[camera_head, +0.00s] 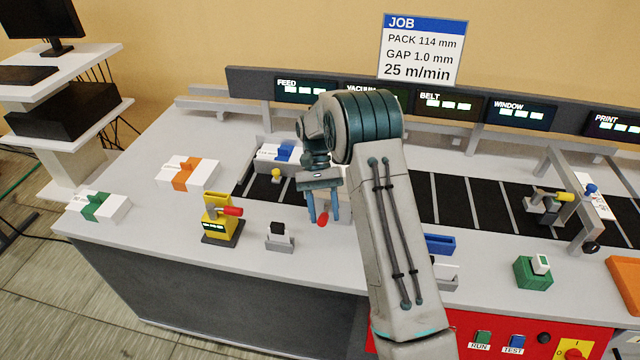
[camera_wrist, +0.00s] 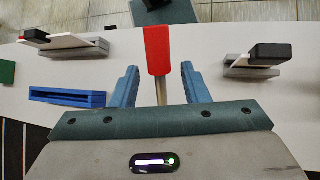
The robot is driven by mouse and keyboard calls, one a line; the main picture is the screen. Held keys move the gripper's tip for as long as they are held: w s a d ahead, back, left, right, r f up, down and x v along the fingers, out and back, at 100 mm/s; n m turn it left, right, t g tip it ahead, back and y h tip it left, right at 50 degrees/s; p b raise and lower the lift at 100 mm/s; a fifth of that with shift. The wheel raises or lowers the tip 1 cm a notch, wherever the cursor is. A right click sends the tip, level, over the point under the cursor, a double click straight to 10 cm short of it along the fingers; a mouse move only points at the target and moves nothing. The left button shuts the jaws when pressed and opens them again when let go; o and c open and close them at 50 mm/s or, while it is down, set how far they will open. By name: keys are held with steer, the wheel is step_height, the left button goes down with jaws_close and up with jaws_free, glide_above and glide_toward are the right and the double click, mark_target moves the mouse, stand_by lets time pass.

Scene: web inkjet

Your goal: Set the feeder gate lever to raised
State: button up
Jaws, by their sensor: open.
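A lever with a red handle shows just below my gripper (camera_head: 322,213) in the head view, its red end (camera_head: 322,220) near the fingertips. In the wrist view the red handle (camera_wrist: 158,50) stands on a thin metal rod (camera_wrist: 161,92), between the two blue fingers of my gripper (camera_wrist: 159,68). The fingers are open, with a visible gap on each side of the rod. The lever's base is hidden by my gripper and arm. I cannot read any label on this lever.
A yellow device (camera_head: 215,220) with a red-tipped lever stands left of my gripper. A grey block with a black top (camera_head: 279,236) is close by at the front. A blue tray (camera_head: 440,243) lies right of my arm. The FEED display (camera_head: 305,91) stands behind.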

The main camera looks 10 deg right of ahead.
steer(key=p+v, duration=0.2)
steer(key=v, duration=1)
steer(key=shift+w+r+p, duration=0.2)
steer(key=shift+r+p, duration=0.15)
